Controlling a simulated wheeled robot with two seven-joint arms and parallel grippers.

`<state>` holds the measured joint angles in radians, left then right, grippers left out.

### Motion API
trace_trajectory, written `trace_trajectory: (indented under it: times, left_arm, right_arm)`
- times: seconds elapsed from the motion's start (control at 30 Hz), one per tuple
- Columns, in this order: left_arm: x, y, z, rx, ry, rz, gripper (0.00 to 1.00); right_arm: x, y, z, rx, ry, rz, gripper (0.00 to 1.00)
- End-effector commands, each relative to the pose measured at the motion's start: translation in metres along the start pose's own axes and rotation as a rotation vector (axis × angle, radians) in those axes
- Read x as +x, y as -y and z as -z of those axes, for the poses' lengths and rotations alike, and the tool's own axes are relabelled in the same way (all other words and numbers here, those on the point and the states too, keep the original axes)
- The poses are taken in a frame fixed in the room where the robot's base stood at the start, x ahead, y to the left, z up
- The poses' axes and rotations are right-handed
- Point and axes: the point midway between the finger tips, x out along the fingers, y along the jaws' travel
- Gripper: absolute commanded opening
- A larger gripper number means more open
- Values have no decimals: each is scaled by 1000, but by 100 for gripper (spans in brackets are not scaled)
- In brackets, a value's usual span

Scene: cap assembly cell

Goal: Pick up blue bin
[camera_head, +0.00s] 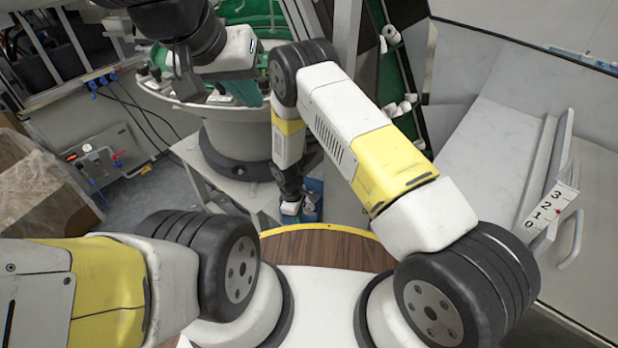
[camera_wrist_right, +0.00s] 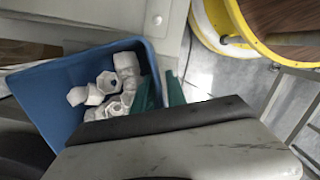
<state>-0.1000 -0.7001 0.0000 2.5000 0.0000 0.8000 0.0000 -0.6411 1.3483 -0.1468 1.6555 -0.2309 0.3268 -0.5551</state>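The blue bin (camera_wrist_right: 55,85) fills the left of the right wrist view, with several white caps (camera_wrist_right: 105,90) inside. In the head view only a small part of the bin (camera_head: 314,190) shows beside my right wrist; the arm hides the rest. My right gripper (camera_wrist_right: 162,92) has its two green fingers apart at the bin's right wall, one on the inner side and one on the outer side. A narrow gap shows between them. My left gripper (camera_head: 246,92) is at the upper left of the head view, over the green-topped round machine; its finger gap is not clear.
The round white machine (camera_head: 230,140) stands on a light table (camera_head: 200,165) behind the bin. A green conveyor (camera_head: 395,85) with white caps rises at the back. A white cabinet with a numbered scale (camera_head: 550,208) stands at right. A plastic-wrapped box (camera_head: 35,190) is at left.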

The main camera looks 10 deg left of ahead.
Motion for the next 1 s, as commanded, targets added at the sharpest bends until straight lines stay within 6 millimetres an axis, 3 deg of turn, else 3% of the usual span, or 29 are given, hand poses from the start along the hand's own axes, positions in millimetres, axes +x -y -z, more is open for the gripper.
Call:
trace_trajectory:
  times: [0.17,0.27,1.0]
  left_arm:
    - [0,0,0,0,0,0,0]
    - [0,0,0,0,0,0,0]
    - [0,0,0,0,0,0,0]
  right_arm:
    - [0,0,0,0,-1,-1,17]
    - [0,0,0,0,-1,0,0]
    - [0,1,0,0,0,2,0]
